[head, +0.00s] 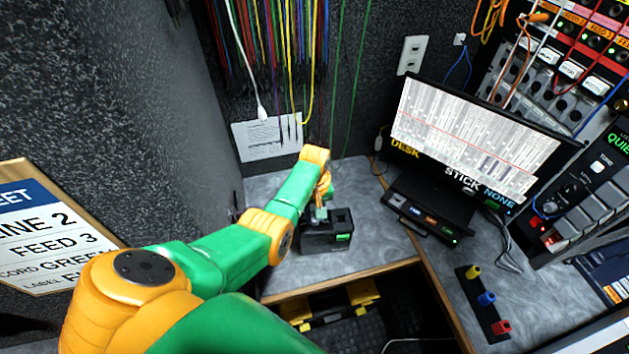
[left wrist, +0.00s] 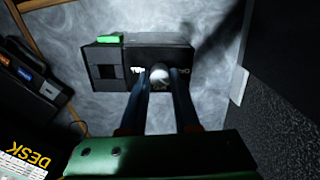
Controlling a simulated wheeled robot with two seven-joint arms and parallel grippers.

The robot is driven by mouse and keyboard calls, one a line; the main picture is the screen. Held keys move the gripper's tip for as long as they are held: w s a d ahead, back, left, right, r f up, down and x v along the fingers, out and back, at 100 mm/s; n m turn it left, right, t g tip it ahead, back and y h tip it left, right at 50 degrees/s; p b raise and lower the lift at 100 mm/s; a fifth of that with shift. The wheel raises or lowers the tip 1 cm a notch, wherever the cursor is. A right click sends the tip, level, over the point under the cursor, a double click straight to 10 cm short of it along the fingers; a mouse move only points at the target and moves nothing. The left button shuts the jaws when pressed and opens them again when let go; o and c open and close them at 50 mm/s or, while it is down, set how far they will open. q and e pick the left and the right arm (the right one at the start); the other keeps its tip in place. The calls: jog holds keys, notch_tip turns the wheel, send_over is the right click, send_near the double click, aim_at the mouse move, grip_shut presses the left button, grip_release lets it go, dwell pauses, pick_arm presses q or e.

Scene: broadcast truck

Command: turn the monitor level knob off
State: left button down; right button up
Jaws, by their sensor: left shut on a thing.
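A small black box (head: 312,243) stands on the grey desk, with a green tab on its side. It also shows in the left wrist view (left wrist: 120,78), with white lettering partly hidden beside a round pale knob (left wrist: 160,74). My left gripper (head: 321,210) reaches down to the top of the box. In the left wrist view its two dark fingers (left wrist: 162,86) are on either side of the knob, shut on it. The knob's pointer and exact setting cannot be made out. My right gripper is not in view.
A monitor (head: 475,140) stands right of the box, with a black button panel (head: 422,215) before it. A strip of coloured knobs (head: 485,300) lies front right. Cables hang behind, and a wall is close on the left.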

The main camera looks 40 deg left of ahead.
pick_arm(q)
jog(key=n+p, duration=0.1)
jog(key=n, duration=0.2)
jog(key=shift+r, duration=0.1)
jog(key=n, duration=0.3)
jog(key=shift+n+p, duration=0.3)
jog(key=shift+n, duration=0.1)
dwell(0.9)
jog(key=c, duration=0.6)
grip_release()
notch_tip(320, 180, up, 7)
